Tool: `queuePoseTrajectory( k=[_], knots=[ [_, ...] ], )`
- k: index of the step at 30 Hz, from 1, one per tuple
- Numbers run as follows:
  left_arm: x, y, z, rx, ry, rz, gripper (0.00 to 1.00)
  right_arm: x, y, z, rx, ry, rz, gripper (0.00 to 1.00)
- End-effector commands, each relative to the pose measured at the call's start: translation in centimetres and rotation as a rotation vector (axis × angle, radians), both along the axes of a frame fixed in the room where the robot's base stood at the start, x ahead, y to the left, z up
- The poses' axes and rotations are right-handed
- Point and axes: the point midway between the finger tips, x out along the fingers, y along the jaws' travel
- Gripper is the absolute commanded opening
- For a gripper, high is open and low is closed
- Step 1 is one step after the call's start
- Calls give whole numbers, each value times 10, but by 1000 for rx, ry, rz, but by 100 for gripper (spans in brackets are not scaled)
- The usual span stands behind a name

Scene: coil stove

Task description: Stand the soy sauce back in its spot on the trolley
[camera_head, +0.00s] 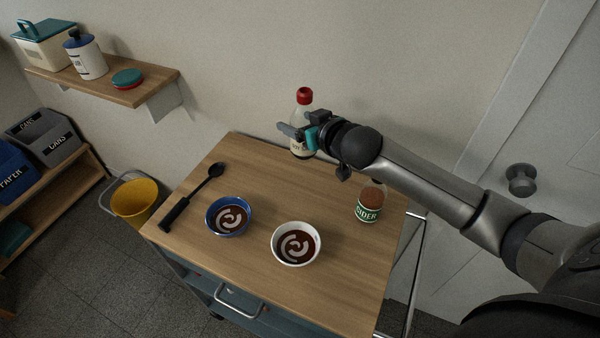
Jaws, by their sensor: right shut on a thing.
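The soy sauce bottle (302,98) has a red cap, clear upper glass and a pale label with dark liquid low down. It is upright at the back edge of the wooden-topped trolley (262,158). My right gripper (297,133) is shut on the bottle around its middle and hides part of it. I cannot tell whether the bottle's base touches the trolley top. My left gripper is not in view.
On the trolley are a black ladle (192,196), a blue bowl (228,215), a white bowl (296,243) and a cider jar (369,205). A wall shelf (150,88) is at upper left. A yellow bucket (135,199) stands left. The trolley's back middle is clear.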

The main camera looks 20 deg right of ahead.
Motion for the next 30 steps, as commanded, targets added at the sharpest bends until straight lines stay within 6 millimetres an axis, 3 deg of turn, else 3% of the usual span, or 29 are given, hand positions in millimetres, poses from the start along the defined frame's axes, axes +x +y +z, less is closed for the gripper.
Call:
queuePoseTrajectory(
  k=[3,9,17,24,30],
  knots=[
    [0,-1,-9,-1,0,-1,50,0,0,-34,2,-2,-1,0],
    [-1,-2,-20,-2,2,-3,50,1,1,-81,2,-4,-1,0],
    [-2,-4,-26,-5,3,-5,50,1,0,-103,1,-7,1,0],
    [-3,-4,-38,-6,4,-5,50,1,0,-138,1,-5,0,0],
    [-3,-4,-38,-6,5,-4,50,1,0,-143,1,-7,1,0]
  ],
)
